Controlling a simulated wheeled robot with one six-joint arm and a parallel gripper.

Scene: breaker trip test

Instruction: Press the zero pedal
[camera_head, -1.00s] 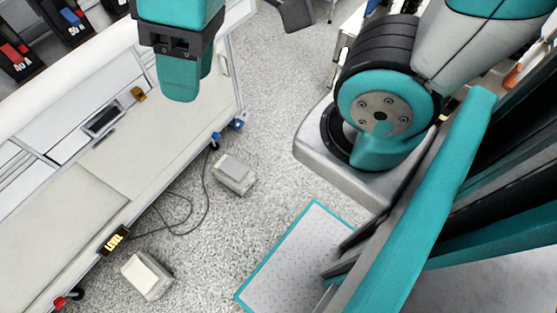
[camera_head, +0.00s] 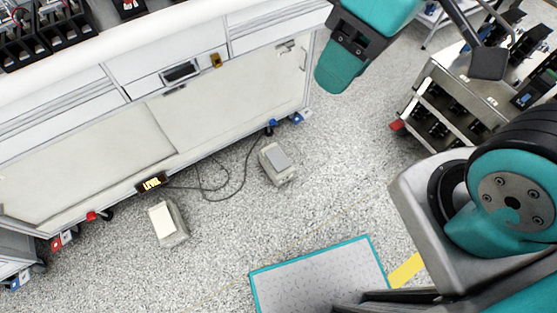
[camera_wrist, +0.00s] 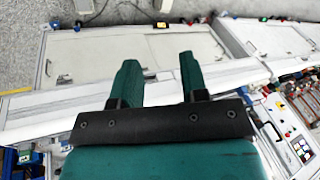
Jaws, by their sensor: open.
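Two box-shaped floor pedals stand in front of the workbench in the head view. The left pedal (camera_head: 168,222) has a cream top, and the right pedal (camera_head: 277,162) has a greyer top. I can read no label on either, so I cannot tell which is the zero pedal. A dark cable runs on the floor between them. My gripper (camera_head: 338,72) hangs at the upper middle, above and apart from both pedals. In the wrist view its two teal fingers (camera_wrist: 157,78) stand apart with nothing between them.
The white workbench (camera_head: 110,165) fills the left, with a lit sign (camera_head: 152,182) on its lower edge. A teal-edged plate (camera_head: 320,277) lies on the floor at the bottom. A metal cart (camera_head: 460,110) stands at right.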

